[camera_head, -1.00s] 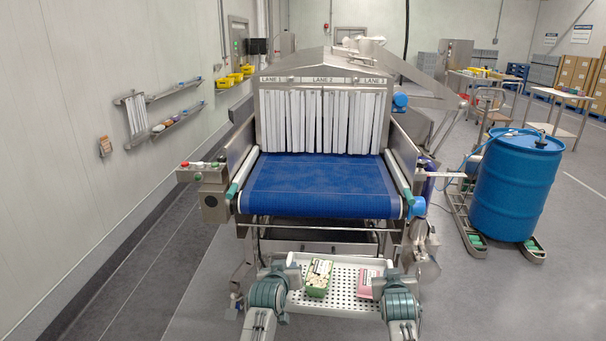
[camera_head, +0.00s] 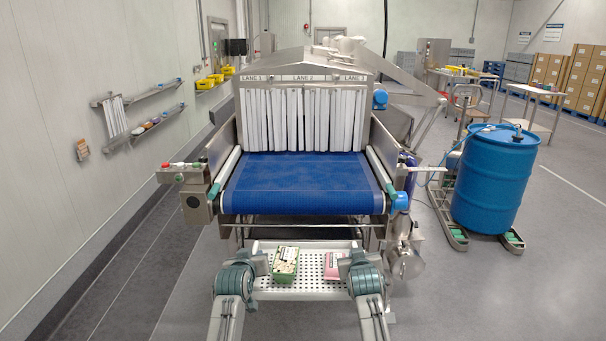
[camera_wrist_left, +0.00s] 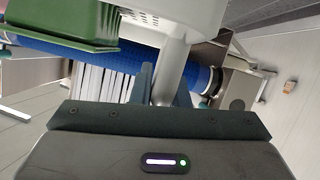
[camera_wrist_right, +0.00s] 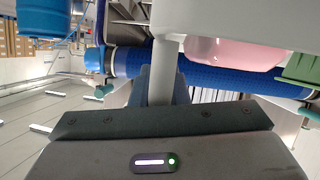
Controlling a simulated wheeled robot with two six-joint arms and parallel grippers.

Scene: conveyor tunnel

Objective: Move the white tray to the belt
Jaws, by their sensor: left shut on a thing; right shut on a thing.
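The white perforated tray (camera_head: 309,266) is held level in front of the near end of the blue belt (camera_head: 303,184) and looks lower than it. On the tray lie a green container (camera_head: 285,262) with pale contents and a pink pack (camera_head: 334,266). My left gripper (camera_head: 250,262) is at the tray's left end; in the left wrist view its fingers are shut on a white handle bar (camera_wrist_left: 172,72). My right gripper (camera_head: 358,262) is at the right end, shut on the matching bar (camera_wrist_right: 165,70) in the right wrist view. The fingertips are mostly hidden in the head view.
The belt is empty and runs to white strip curtains (camera_head: 305,120) under three lane signs. A control box with buttons (camera_head: 195,205) stands at its left, and side rails flank it.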

